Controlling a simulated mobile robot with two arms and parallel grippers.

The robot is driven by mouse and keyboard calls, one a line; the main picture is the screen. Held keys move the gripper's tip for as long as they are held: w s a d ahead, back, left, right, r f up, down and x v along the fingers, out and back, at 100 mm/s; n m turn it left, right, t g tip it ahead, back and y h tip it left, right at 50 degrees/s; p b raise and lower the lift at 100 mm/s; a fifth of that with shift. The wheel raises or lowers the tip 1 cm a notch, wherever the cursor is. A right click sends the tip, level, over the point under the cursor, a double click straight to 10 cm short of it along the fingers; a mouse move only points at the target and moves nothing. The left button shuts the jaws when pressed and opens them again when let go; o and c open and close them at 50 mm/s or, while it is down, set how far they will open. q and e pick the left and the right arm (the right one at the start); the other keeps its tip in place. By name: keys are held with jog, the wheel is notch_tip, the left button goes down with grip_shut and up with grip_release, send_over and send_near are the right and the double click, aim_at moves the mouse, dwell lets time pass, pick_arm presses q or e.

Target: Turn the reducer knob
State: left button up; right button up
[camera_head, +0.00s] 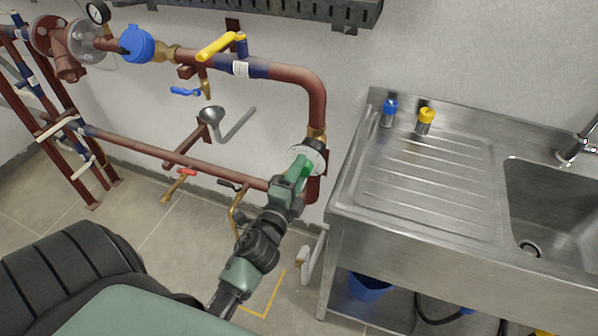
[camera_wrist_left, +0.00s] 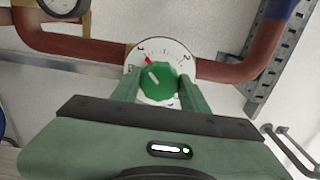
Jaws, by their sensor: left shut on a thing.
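The reducer knob (camera_wrist_left: 159,81) is green, with a white mark on its face. It sits in front of a round white dial (camera_wrist_left: 184,56) with numbers and a red mark near its upper left. My left gripper (camera_wrist_left: 160,88) is shut on the knob, one finger on each side of it. In the head view my left gripper (camera_head: 293,178) reaches the dial (camera_head: 308,155) on the red pipe beside the sink unit, and its fingers mostly hide the knob. My right gripper is in neither view.
Red pipes (camera_head: 300,76) run above and left, with a yellow lever (camera_head: 220,45). Floor shows at the lower left.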

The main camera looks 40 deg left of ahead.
pick_arm(q)
jog(key=o, duration=1.4)
jog(key=b+v, duration=0.1)
jog(key=v, duration=0.6)
jog(key=shift+s+d+b, duration=0.1)
jog(key=shift+s+b, duration=0.25)
jog(key=shift+s, duration=0.05)
